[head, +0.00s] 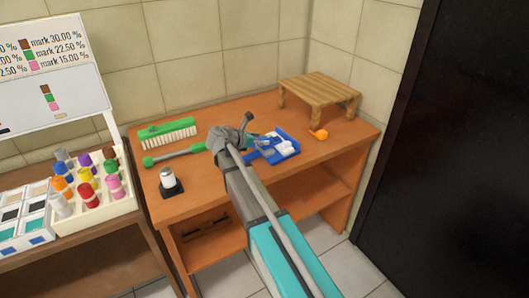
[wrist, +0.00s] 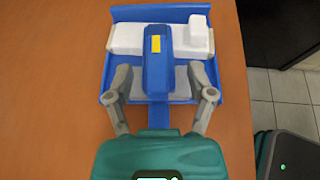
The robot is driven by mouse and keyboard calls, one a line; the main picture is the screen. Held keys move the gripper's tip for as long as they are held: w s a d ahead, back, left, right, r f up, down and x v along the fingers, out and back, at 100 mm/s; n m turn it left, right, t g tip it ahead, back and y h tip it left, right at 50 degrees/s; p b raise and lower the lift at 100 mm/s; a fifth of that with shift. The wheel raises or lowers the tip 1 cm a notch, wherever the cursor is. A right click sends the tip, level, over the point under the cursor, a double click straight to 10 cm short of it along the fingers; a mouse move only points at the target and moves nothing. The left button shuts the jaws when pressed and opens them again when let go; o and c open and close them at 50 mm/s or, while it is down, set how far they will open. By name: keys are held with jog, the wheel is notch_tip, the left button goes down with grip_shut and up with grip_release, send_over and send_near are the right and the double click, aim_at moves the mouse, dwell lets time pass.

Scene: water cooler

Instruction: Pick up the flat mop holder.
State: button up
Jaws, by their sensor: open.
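The flat mop holder, a blue flat frame with a raised blue handle block, lies on the orange-brown table; it shows in the head view (head: 282,150) and from above in the wrist view (wrist: 158,62). A yellow mark sits on its handle block. White pads lie on it. My gripper (wrist: 160,88) is open, its two grey fingers on either side of the blue handle block, apart from it as far as I can see. In the head view my gripper (head: 255,142) is over the holder's left part and hides some of it.
On the table (head: 335,148) stand a green brush (head: 168,133), a white bottle on a black base (head: 168,180), a green-handled tool (head: 172,155), an orange item (head: 319,134) and a small wooden stand (head: 318,90). A dark panel (head: 450,150) rises at the right.

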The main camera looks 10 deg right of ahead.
jog(key=shift+b+x, duration=0.4)
jog(key=shift+x, duration=1.05)
grip_shut()
